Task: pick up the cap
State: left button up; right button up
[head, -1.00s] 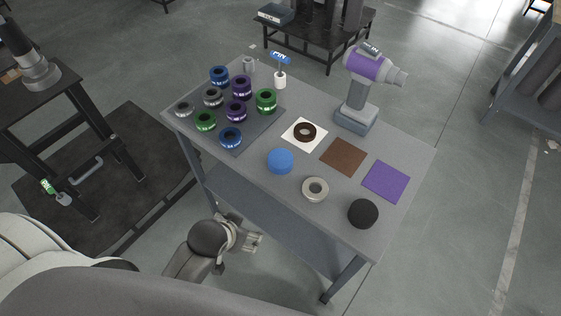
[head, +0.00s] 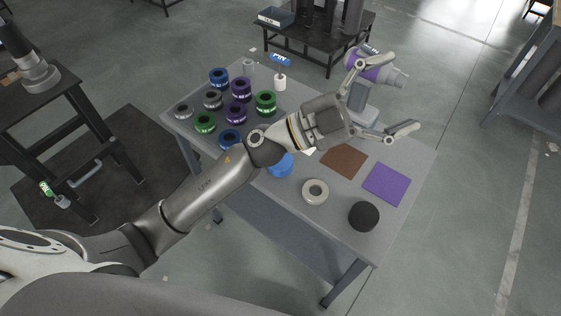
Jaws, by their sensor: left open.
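Two round things on the grey table could be the cap; I cannot tell which. One is a blue disc (head: 284,168), partly hidden behind my left arm. The other is a black round piece (head: 364,216) near the table's front right corner. My left gripper (head: 388,97) is wide open and empty, above the table's right part, in front of the purple and grey drill-like tool (head: 361,103). It is up and to the right of the blue disc and above the black piece in the picture. My right gripper is not in view.
A light ring (head: 315,191), a brown square (head: 343,160) and a purple square (head: 386,184) lie on the table (head: 285,205). Several coloured rings stand on a dark mat at the left, with a white post bearing a blue sign (head: 281,60) behind.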

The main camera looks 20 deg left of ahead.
pick_arm(q)
jog(key=s+d+f+m+g+y, duration=0.1)
jog(key=s+f+m+g+y, duration=0.1)
jog(key=f+m+g+y, duration=0.3)
jog(key=s+d+f+m+g+y, duration=0.2)
jog(key=f+m+g, duration=0.1)
jog(key=f+g, duration=0.35)
jog(key=w+a+f+n+y, duration=0.1)
jog(key=w+a+f+y, duration=0.1)
jog(key=a+f+y, duration=0.2)
jog(key=w+a+f+n+t+y, duration=0.1)
jog(key=w+a+f+y, duration=0.2)
jog(key=a, duration=0.8)
jog(key=w+a+f+n+y, duration=0.2)
jog(key=a+f+y, duration=0.3)
jog(key=a, duration=0.3)
jog(key=shift+w+f+t+y+p, duration=0.2)
jog(key=shift+w+t+y+p, duration=0.3)
jog(key=shift+y, duration=0.4)
jog(key=f, duration=0.1)
jog(key=f+p, duration=0.1)
jog(key=f, duration=0.3)
jog(key=shift+d+f, duration=0.25)
jog(key=shift+d, duration=0.1)
jog(key=shift+f, duration=0.3)
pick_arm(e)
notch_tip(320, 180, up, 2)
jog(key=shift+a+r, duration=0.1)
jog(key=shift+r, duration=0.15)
